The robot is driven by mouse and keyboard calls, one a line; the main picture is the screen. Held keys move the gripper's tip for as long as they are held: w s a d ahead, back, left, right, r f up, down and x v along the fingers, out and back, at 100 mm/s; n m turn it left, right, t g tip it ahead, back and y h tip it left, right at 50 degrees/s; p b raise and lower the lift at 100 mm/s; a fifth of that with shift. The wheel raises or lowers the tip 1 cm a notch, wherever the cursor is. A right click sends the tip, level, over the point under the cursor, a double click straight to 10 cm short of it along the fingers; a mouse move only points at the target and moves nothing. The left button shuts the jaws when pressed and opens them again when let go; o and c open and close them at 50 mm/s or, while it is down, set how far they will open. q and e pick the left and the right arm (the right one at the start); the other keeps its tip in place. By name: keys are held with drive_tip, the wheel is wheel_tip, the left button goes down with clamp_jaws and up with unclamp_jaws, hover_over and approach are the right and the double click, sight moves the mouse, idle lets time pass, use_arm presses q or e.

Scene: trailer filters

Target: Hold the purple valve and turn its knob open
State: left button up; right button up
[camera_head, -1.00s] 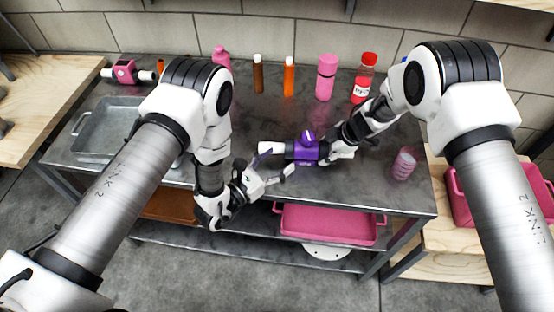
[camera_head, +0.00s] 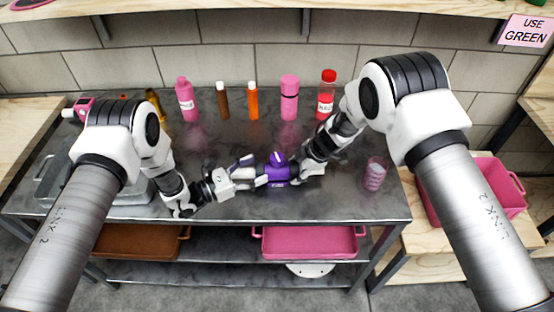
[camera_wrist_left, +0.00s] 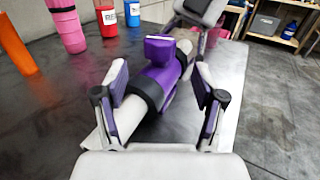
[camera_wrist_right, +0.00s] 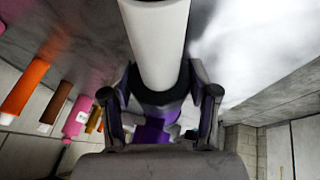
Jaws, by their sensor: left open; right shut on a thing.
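The purple valve (camera_head: 279,173) lies level at the front middle of the metal table, with black collars and white pipe ends. Its purple knob (camera_wrist_left: 160,50) stands up on top in the left wrist view. My right gripper (camera_head: 302,169) is shut on the valve's right end; the right wrist view shows its fingers closed around the dark collar, with a white pipe (camera_wrist_right: 157,45) between them. My left gripper (camera_head: 256,171) is open at the valve's left end. In the left wrist view its purple-padded fingers (camera_wrist_left: 160,97) stand on both sides of the valve, apart from the knob.
Several bottles stand along the back, among them a pink one (camera_head: 289,98) and a red-capped one (camera_head: 326,95). A ribbed pink cup (camera_head: 375,175) stands at right. A metal tray (camera_head: 52,178) is at left. A pink bin (camera_head: 310,241) sits on the shelf below.

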sight(273, 165)
use_arm(q)
drive_tip(key=x, duration=0.7)
drive_tip(key=shift+w+d, duration=0.1)
drive_tip(key=shift+d, duration=0.05)
drive_tip(key=c, duration=1.2)
drive_tip(key=shift+d+n+t+y, duration=0.15)
drive_tip(key=shift+n+t+y, duration=0.9)
drive_tip(key=shift+t, duration=0.35)
drive_tip(key=n+t+y, duration=0.2)
drive_tip(key=shift+n+t+y, duration=0.25)
drive_tip(key=shift+t+y, duration=0.05)
drive_tip(key=shift+y, duration=0.05)
drive_tip(key=o, duration=1.2)
